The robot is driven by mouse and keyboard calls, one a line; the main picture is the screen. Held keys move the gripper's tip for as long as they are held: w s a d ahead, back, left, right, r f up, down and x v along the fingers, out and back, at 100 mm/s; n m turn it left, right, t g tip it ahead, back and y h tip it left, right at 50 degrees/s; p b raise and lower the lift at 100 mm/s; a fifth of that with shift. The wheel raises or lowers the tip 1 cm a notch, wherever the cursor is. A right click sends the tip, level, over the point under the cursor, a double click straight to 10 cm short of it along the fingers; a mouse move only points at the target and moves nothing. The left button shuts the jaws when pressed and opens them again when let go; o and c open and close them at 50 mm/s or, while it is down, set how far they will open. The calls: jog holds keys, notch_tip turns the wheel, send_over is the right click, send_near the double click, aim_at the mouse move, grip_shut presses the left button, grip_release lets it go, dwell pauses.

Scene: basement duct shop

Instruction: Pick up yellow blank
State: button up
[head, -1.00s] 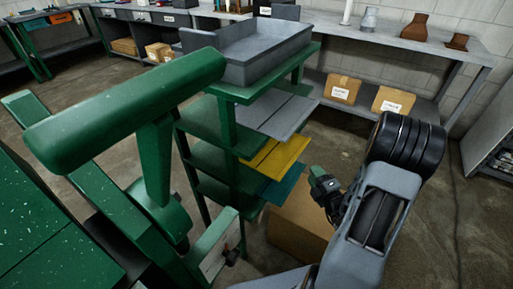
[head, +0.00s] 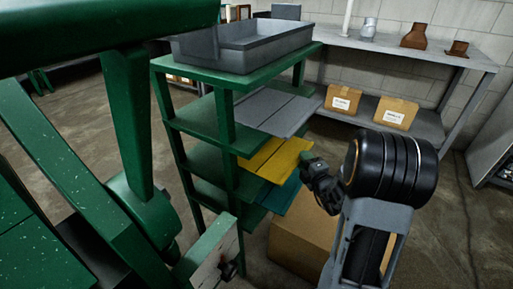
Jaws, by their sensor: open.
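The yellow blank (head: 284,160) is a flat yellow sheet on a middle shelf of the green rack (head: 232,150). Its right end sticks out past the shelf edge. A grey blank (head: 287,110) lies on the shelf above, and a teal blank (head: 277,197) lies on the shelf below. My gripper (head: 312,163) is open and empty. In the picture it is just right of the yellow blank's protruding end. I cannot tell whether they touch. The fingertips are small and partly dark.
A grey tray (head: 240,58) sits on top of the rack. A cardboard box (head: 300,245) stands on the floor below my gripper. Green machinery (head: 128,130) fills the left. A grey bench (head: 455,60) with small boxes (head: 397,113) underneath stands behind. Floor at the right is open.

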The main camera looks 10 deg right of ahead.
jog(key=shift+w+a, duration=0.15)
jog(key=shift+w, duration=1.1)
grip_shut()
